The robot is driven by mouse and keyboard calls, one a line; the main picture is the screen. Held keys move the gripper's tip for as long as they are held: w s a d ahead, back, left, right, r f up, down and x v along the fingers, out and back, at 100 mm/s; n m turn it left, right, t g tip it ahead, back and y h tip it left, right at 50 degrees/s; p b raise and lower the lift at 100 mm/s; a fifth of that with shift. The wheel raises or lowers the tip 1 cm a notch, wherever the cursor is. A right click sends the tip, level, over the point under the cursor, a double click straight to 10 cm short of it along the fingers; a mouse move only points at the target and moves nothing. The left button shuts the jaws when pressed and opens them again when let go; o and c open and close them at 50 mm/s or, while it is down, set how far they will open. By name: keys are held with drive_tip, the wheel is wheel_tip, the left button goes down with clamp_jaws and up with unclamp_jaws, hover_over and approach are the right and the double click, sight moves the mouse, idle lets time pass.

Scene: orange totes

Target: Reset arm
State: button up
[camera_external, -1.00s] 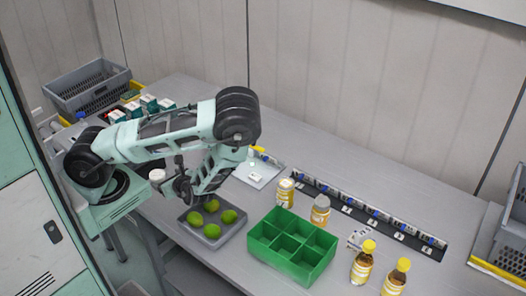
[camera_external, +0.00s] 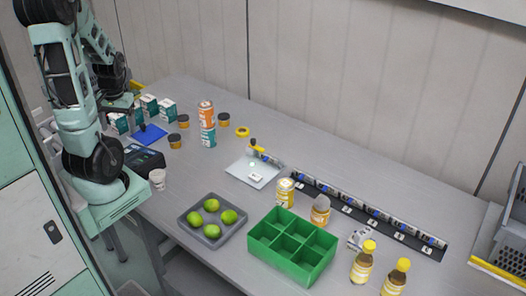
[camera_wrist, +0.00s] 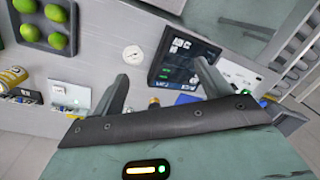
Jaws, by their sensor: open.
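My arm is folded up at the left of the table in the external view, over its base. My gripper is open in the wrist view (camera_wrist: 163,85), with its two fingers spread and nothing between them. A black device with a screen (camera_wrist: 183,62) lies beyond the fingers; it also shows on the table beside my base in the external view (camera_external: 144,158). In the external view my gripper is small and partly hidden by my arm, near the teal-and-white boxes.
A grey tray of limes (camera_external: 186,217), a green divided box (camera_external: 262,259) and two yellow-capped bottles (camera_external: 362,262) stand along the front. Orange and teal cans (camera_external: 207,124) stand farther back.

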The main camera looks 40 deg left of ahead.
drive_tip(key=shift+s+a+r+n+t, duration=0.3)
drive_tip(key=shift+r+n+t, duration=0.1)
drive_tip(key=shift+r+n, duration=0.1)
